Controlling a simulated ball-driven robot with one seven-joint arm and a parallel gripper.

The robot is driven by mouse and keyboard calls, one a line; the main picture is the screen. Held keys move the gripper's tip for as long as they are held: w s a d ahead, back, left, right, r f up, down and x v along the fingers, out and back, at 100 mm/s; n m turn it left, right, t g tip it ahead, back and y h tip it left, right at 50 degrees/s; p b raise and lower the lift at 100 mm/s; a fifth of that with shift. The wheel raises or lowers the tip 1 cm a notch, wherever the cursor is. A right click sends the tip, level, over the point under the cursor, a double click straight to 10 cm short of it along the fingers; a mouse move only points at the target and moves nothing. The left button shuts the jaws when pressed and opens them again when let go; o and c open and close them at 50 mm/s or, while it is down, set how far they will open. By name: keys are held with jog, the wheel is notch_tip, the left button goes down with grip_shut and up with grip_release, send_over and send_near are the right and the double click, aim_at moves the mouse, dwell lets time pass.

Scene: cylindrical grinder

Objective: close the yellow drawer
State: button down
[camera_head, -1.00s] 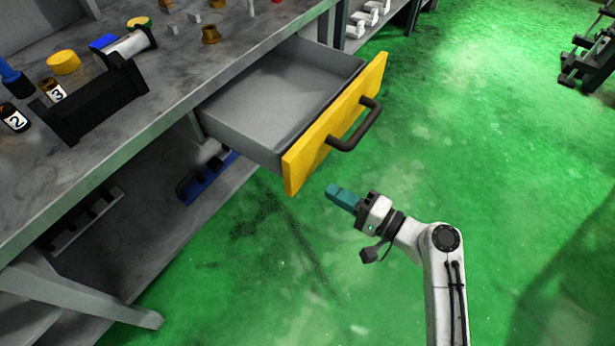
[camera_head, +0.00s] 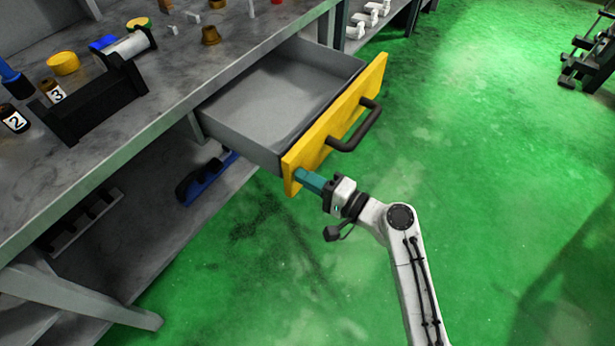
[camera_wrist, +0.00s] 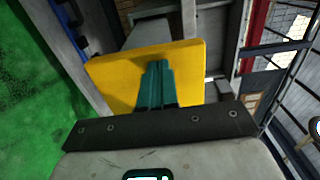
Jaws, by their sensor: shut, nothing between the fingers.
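The yellow drawer (camera_head: 333,124) stands pulled out from under the grey workbench, its grey inside empty. Its yellow front carries a dark bar handle (camera_head: 357,128). My gripper (camera_head: 299,174) is shut and empty, with teal fingers. In the head view the fingertips are at the lower near corner of the yellow front, below and left of the handle. In the wrist view the shut fingers (camera_wrist: 156,68) point at the yellow front (camera_wrist: 110,75) and overlap it. I cannot tell for sure whether they touch it.
The grey workbench (camera_head: 150,115) holds a black stand (camera_head: 95,103), a yellow round piece (camera_head: 63,64), bottles and small parts. A blue item (camera_head: 205,180) lies on the lower shelf.

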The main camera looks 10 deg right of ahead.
aim_at(212, 123)
jog(key=b+x, duration=0.5)
jog(key=x, duration=0.9)
jog(key=b+x, duration=0.5)
jog(key=x, duration=0.9)
jog(key=shift+f, duration=0.2)
jog(key=shift+w+a+r, duration=0.1)
jog(key=shift+w+a, duration=0.3)
jog(key=shift+w, duration=0.05)
jog(key=shift+r+b, duration=0.2)
jog(key=shift+b, duration=0.1)
jog(key=shift+w+r, duration=0.1)
